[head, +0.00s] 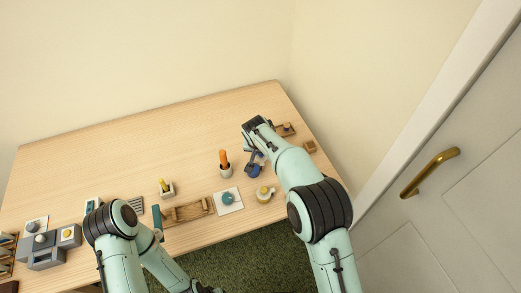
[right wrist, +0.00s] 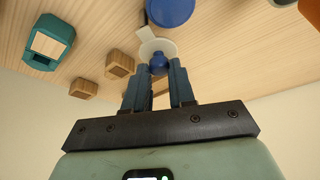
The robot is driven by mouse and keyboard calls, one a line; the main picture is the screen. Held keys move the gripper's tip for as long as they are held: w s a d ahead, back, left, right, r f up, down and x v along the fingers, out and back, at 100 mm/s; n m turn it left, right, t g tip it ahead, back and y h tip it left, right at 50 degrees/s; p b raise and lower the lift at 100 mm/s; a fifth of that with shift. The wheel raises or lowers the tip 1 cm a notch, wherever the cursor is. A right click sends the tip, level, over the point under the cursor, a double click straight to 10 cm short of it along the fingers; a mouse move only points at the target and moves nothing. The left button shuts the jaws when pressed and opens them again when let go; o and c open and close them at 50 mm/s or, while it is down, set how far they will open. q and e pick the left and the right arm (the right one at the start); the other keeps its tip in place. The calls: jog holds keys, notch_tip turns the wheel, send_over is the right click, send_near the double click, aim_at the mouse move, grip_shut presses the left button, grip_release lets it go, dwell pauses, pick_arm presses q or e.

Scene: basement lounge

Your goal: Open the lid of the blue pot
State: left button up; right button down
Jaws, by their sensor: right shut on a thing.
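My right gripper (right wrist: 158,75) is shut on a small blue knob (right wrist: 158,62) in the right wrist view. A pale round piece, seemingly the lid (right wrist: 157,46), shows around the knob. A larger blue round shape, which looks like the pot (right wrist: 170,12), lies just beyond it, cut by the top edge. In the head view the blue pot (head: 253,170) is partly hidden by my right gripper (head: 252,153).
Small wooden blocks (head: 309,147) lie right of my right arm. The back of the table is clear.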

jog(key=c, duration=0.9)
grip_release()
jog(key=shift+c, duration=0.2)
jog(key=v, duration=1.3)
jog(key=shift+r, duration=0.2)
